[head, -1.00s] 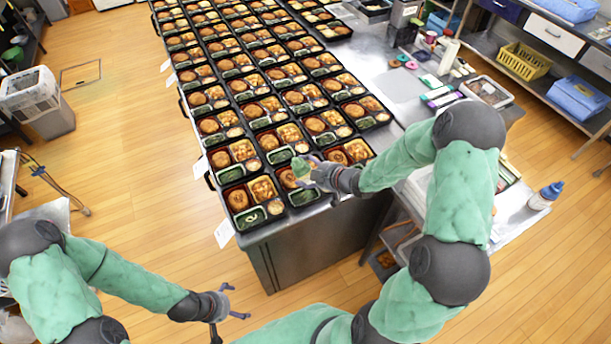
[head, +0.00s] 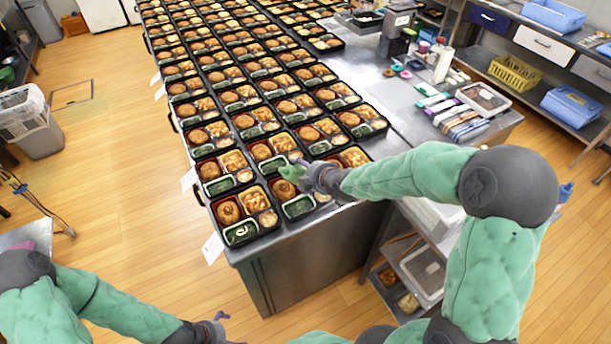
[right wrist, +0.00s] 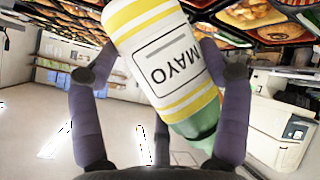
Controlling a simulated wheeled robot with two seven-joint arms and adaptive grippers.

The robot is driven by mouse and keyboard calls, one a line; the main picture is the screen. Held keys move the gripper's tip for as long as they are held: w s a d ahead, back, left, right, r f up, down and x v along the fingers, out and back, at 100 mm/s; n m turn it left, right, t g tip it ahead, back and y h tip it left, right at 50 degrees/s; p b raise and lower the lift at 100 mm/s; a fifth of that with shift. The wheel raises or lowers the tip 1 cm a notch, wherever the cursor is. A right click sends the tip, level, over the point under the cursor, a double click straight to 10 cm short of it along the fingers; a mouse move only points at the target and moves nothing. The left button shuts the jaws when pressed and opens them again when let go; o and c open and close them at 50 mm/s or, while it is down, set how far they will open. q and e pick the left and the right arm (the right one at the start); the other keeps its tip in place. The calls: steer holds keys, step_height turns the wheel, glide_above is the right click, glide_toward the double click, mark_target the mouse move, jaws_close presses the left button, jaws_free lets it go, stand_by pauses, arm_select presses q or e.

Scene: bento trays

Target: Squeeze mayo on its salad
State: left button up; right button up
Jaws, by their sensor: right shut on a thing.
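My right gripper (head: 297,171) is shut on the mayo bottle. In the right wrist view, the white mayo bottle (right wrist: 165,70) with yellow bands and a green end (right wrist: 195,126) sits between the two fingers (right wrist: 160,85). In the head view the hand hides most of it, and a bit of green shows at the fingertips, above the near bento trays. The salad (head: 241,232) in the nearest corner tray has a pale squiggle on it. The salad (head: 299,207) to its right looks plain green. My left gripper (head: 222,328) is low at the bottom edge, open and empty, partly cut off.
Rows of black bento trays cover the long metal counter (head: 262,262), with white tags along its left edge. A side table at the right holds packets, bottles and a clear container (head: 483,98).

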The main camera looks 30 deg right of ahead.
mark_target(287, 177)
steer(key=shift+d+r+n+h+p, duration=0.25)
steer(key=shift+r+n+h+p, duration=0.35)
steer(key=shift+p, duration=1.7)
steer(key=shift+d+r+n+h+p, duration=0.35)
steer(key=shift+h+p, duration=0.45)
steer(key=shift+p, duration=1.5)
steer(key=shift+n+h+p, duration=0.25)
steer(key=shift+h+p, duration=0.05)
steer(key=shift+p, duration=0.05)
steer(key=shift+a+h, duration=0.3)
steer(key=shift+a+f+n+t+h, duration=0.1)
steer(key=shift+a+n+t+h, duration=0.2)
steer(key=shift+a+n+h, duration=0.45)
steer(key=a+n+t+h+b, duration=0.1)
steer(key=a+n+h+b, duration=0.2)
steer(key=a+b, duration=0.1)
steer(key=shift+f, duration=0.15)
steer(key=shift+s+a+n+t+h, duration=0.1)
steer(key=shift+a+n+t+h, duration=0.3)
steer(key=shift+a+n+h, duration=0.3)
steer(key=shift+a+f+n+t+h+b, duration=0.45)
steer(key=shift+a+f+n+h+b, duration=0.1)
steer(key=shift+f+n+b, duration=0.25)
steer(key=shift+a+f+n+t+h+b, duration=0.45)
steer(key=shift+a+f+n+b, duration=0.15)
steer(key=shift+n+b, duration=0.2)
